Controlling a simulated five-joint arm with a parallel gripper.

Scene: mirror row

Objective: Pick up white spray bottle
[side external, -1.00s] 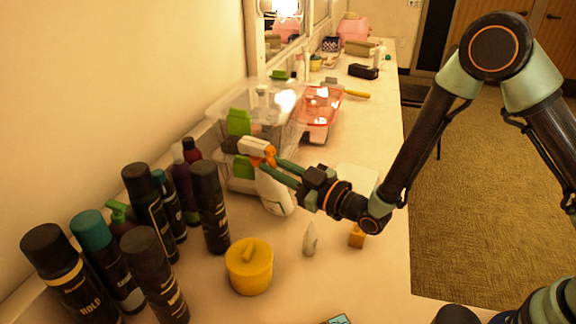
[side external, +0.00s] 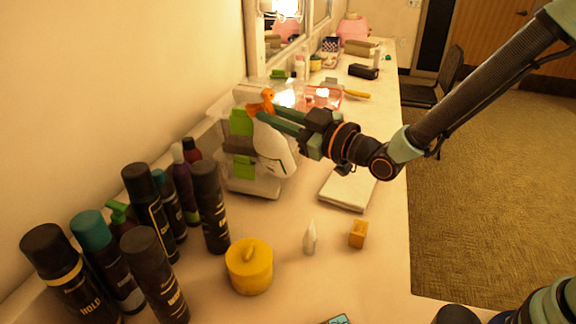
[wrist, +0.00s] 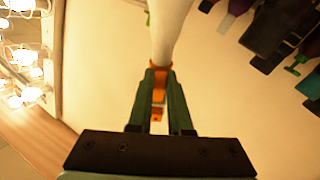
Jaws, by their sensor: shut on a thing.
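The white spray bottle (side external: 274,150) has an orange trigger part (side external: 267,98) at its top. My gripper (side external: 262,112) is shut on the bottle near that orange part. The bottle hangs tilted, in front of the clear bin, and appears clear of the counter. In the wrist view, my gripper (wrist: 159,80) has its green fingers close together around the orange part (wrist: 158,95), with the white body (wrist: 168,32) running up from the fingertips. The bottle's head is partly lost against the bin behind it.
A clear bin with green latches (side external: 241,167) stands just behind the bottle. Several dark bottles (side external: 155,275) crowd the left. A yellow tub (side external: 249,272), a small pointed white item (side external: 310,240), an orange block (side external: 358,235) and a white pad (side external: 348,190) lie nearer.

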